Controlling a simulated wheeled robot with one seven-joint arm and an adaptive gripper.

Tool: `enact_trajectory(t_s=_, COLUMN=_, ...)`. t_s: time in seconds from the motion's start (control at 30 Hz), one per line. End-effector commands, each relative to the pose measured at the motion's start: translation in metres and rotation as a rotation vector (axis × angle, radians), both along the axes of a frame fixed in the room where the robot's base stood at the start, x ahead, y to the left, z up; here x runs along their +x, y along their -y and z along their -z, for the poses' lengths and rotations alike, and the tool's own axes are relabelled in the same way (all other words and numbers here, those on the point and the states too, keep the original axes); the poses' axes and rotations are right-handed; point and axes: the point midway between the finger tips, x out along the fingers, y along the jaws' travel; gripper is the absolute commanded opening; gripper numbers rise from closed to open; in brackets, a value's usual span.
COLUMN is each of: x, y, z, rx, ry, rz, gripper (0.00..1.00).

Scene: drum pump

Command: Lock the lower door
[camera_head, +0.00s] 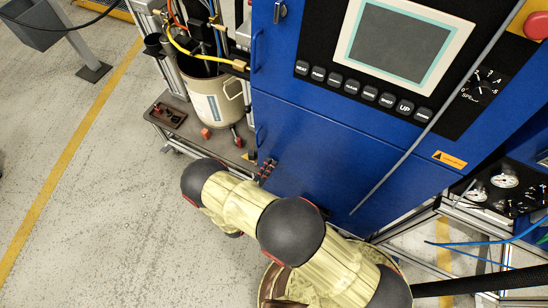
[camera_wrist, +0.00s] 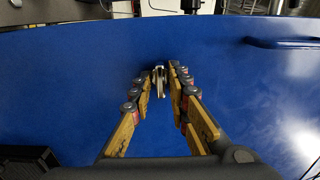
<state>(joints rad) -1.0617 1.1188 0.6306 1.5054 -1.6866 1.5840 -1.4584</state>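The lower door is the plain blue panel (camera_head: 320,160) below the control panel in the head view; it looks flush with the cabinet. It fills much of the wrist view (camera_wrist: 80,85). A small metal latch (camera_wrist: 159,79) stands out from it there. My gripper's yellow fingers (camera_wrist: 161,77) reach to both sides of the latch, with narrow gaps visible, so they look open around it. In the head view my gripper (camera_head: 266,169) is at the door's left part, and the latch cannot be made out there.
A blue handle (camera_wrist: 285,43) sits right of the latch in the wrist view. In the head view, a beige bucket (camera_head: 212,98) with hoses stands left of the cabinet on a low platform (camera_head: 180,128). Gauges (camera_head: 503,180) and blue hoses lie right. Open floor (camera_head: 90,200) lies left.

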Motion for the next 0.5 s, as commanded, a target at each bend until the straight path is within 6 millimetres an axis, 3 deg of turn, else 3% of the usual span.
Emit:
enact_trajectory(t_s=0.27, x=-0.0002, y=-0.0001, z=0.0002, rx=0.0, ry=0.0, rz=0.0, gripper=0.0)
enact_trajectory(t_s=0.5, x=-0.0003, y=0.0001, z=0.0006, rx=-0.052, ry=-0.023, rz=0.0, gripper=0.0)
